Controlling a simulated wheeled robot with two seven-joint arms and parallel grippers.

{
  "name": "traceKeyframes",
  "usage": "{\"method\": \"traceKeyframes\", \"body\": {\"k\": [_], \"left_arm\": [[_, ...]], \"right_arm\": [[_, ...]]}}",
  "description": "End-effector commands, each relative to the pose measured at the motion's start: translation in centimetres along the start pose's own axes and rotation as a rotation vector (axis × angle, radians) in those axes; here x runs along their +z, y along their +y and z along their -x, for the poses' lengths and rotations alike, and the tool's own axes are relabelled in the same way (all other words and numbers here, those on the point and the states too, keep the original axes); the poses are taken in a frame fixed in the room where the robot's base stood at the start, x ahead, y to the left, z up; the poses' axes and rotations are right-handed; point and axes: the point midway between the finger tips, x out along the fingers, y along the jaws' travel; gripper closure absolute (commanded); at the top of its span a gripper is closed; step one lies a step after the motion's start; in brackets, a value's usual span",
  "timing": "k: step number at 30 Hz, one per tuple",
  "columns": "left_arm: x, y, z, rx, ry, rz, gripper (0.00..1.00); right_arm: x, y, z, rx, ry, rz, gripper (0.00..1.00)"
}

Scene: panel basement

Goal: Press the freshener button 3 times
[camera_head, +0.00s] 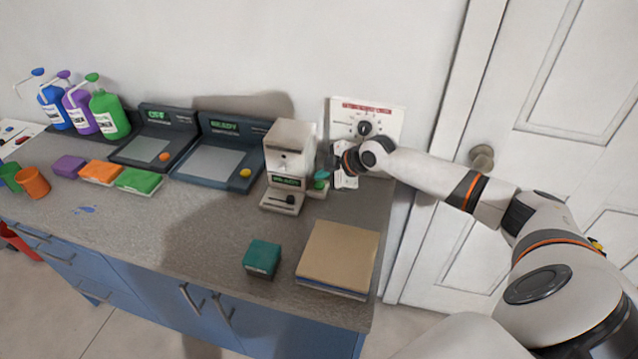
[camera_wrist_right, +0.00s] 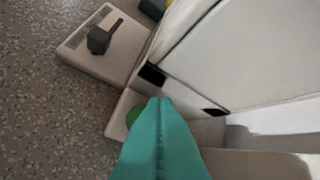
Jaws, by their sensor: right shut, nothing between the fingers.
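The freshener button is a green round button (camera_wrist_right: 133,115) on a pale base beside the white machine, partly hidden by my fingers in the wrist view. In the head view a green spot (camera_head: 318,185) shows there, just right of the machine. My right gripper (camera_wrist_right: 160,101) has teal fingertips that are shut together with nothing between them. They are over or right beside the button; I cannot tell whether they touch it. In the head view the right gripper (camera_head: 323,174) reaches in from the right at the counter's back. My left gripper is not in view.
The white machine (camera_head: 289,150) with a green display stands close left of the fingers. A dial panel (camera_head: 385,113) is on the wall behind my wrist. A teal cube (camera_head: 262,258) and a brown-topped stack (camera_head: 340,255) lie nearer the front.

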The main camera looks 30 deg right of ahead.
Motion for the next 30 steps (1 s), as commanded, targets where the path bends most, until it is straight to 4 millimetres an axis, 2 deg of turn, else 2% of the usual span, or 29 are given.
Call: {"method": "traceKeyframes", "body": {"k": [30], "left_arm": [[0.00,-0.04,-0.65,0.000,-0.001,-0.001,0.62]], "right_arm": [[-0.56,0.58,-0.78,0.000,0.000,0.000,1.00]]}}
